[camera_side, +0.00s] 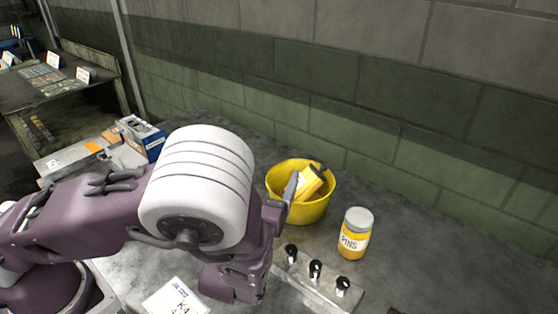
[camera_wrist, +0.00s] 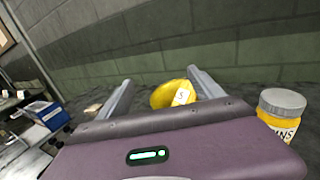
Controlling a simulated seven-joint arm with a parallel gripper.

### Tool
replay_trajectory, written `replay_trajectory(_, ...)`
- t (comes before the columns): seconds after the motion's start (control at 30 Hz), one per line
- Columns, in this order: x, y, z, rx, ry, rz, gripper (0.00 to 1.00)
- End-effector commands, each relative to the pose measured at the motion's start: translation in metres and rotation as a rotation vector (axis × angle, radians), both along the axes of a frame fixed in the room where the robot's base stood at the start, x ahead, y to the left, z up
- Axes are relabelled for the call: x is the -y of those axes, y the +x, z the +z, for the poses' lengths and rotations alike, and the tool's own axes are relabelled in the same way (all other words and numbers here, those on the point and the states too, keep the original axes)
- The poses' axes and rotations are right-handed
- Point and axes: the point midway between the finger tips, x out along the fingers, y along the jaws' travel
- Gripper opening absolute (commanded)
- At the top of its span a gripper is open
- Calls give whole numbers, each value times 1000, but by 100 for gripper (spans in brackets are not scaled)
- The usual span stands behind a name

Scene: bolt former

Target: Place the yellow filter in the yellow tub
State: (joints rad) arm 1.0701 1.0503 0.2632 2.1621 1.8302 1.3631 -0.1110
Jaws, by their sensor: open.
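The yellow tub (camera_side: 312,212) stands on the grey bench near the wall. A yellow block with dark edges, which looks like the yellow filter (camera_side: 309,183), sits tilted inside the tub, its upper part showing near the rim. My gripper (camera_side: 290,190) is at the tub's left side, with one finger in front of the filter and rim. In the wrist view my gripper (camera_wrist: 160,80) has its two fingers wide apart. The filter's lower part is hidden.
A yellow jar with a grey lid marked PINS (camera_side: 355,235) stands right of the tub. A panel with black knobs (camera_side: 315,272) lies in front. A blue box (camera_side: 150,140) is at the left. The bench right of the jar is clear, and the wall rises behind.

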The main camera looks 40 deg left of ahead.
Motion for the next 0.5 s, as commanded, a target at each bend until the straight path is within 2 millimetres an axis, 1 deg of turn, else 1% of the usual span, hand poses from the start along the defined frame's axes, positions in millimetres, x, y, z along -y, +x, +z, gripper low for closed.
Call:
replay_trajectory(0.03, 3, -7, 0, -1, 0, -2, 76)
replay_trajectory(0.13, 6, -15, 0, 0, 0, 0, 76)
replay_trajectory(0.3, 7, -17, 0, 0, 0, 1, 76)
replay_trajectory(0.37, 1, -18, 3, 3, -14, 23, 76)
replay_trajectory(0.43, -23, -23, 16, 16, -82, 125, 76)
replay_trajectory(0.47, -40, -28, 24, 24, -132, 198, 76)
replay_trajectory(0.5, -67, -40, 36, 36, -218, 322, 76)
